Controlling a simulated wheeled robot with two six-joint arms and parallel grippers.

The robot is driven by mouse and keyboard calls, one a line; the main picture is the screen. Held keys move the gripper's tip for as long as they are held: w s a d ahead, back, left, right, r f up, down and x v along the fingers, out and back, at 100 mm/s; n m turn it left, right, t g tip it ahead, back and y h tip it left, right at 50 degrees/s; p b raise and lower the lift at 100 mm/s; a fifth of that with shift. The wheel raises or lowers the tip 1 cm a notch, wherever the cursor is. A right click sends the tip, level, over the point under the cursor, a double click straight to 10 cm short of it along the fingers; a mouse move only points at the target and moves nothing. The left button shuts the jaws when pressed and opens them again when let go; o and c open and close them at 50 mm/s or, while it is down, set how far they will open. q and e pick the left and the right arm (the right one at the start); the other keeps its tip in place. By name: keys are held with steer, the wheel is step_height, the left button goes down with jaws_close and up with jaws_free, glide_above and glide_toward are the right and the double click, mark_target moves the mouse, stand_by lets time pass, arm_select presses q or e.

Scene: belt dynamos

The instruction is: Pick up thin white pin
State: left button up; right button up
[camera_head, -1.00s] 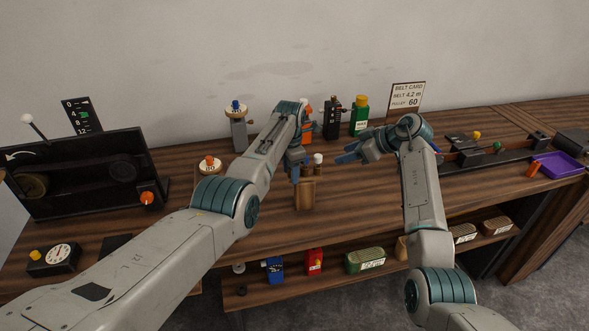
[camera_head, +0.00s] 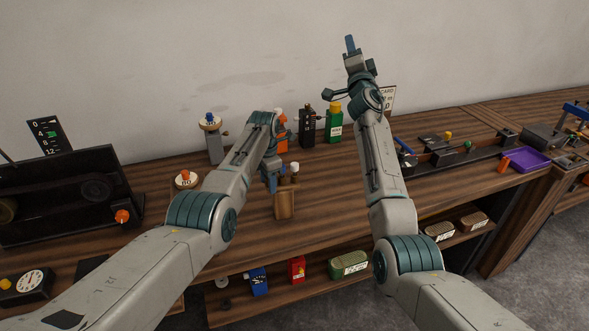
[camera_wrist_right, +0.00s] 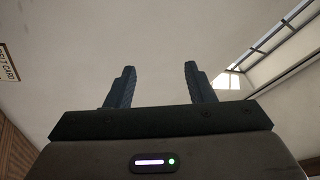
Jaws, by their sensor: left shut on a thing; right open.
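I cannot tell whether this is the thin white pin; no other thin white pin shows clearly. My left gripper (camera_head: 271,182) points down and is shut at the upper left of the block, seemingly on it; its fingertips are partly hidden. My right gripper (camera_head: 341,68) is raised in front of the wall, well above the bench, pointing up. In the right wrist view its jaws (camera_wrist_right: 160,66) are open and empty.
Behind the left gripper stand a green bottle (camera_head: 334,122), a black device (camera_head: 307,126) and a blue-knobbed post (camera_head: 213,137). A purple tray (camera_head: 524,160) lies at right. The lower shelf holds several boxes. The bench front right of the block is clear.

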steer(key=w+d+f+m+g+h, duration=0.2)
steer(key=d+f+m+g+h, duration=0.15)
steer(key=m+h, duration=0.4)
steer(key=m+g+y, duration=0.5)
steer(key=g+y, duration=0.4)
steer(key=g, duration=0.8)
glide_toward(295, 165)
steer(key=shift+n, duration=0.25)
steer(key=shift+x, duration=3.35)
steer(key=shift+w+a+f+h, duration=0.25)
steer(key=shift+a+f, duration=0.05)
steer(key=shift+f, duration=0.3)
jaws_close()
